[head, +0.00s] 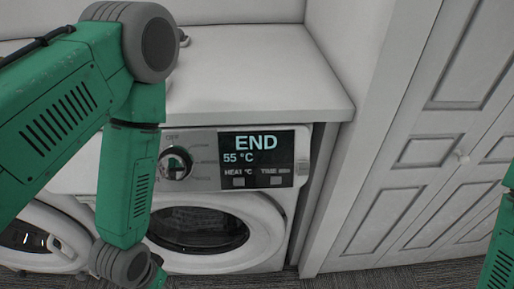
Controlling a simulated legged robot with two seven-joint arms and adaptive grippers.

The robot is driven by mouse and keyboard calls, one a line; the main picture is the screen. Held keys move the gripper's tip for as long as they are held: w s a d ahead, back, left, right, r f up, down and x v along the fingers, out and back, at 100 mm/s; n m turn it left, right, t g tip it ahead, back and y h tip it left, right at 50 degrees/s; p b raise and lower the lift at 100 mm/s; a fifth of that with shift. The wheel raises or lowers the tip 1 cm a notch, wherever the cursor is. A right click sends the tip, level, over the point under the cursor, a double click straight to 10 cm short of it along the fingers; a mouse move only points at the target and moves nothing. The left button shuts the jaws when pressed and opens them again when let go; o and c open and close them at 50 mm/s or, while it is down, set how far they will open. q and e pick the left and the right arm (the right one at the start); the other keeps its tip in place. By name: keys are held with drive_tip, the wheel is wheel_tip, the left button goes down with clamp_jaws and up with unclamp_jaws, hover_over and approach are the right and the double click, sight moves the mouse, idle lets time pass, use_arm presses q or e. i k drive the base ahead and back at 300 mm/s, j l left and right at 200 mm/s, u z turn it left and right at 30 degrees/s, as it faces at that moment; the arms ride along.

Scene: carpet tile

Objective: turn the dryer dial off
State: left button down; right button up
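The dryer dial (175,163) is a round dark and silver knob on the white control panel, left of the display. My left arm hangs in front of the panel just left of it, and the dial's left edge is close to the arm in this view. The display (263,158) reads END and 55 °C, with HEAT and TIME labels below. The dryer (265,235) has a round door with a dark window, partly hidden by my arm. My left gripper is below the frame edge. Only a bit of my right arm shows at the right edge; its gripper is out of view.
A white countertop (255,80) lies over the dryer. A second round door (40,240) stands at lower left. White panelled cabinet doors (430,190) stand to the right. Grey carpet (390,280) shows along the bottom.

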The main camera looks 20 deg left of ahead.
sight(172, 166)
drive_tip(key=j+u, duration=0.1)
drive_tip(key=u, duration=1)
drive_tip(key=k+j, duration=0.05)
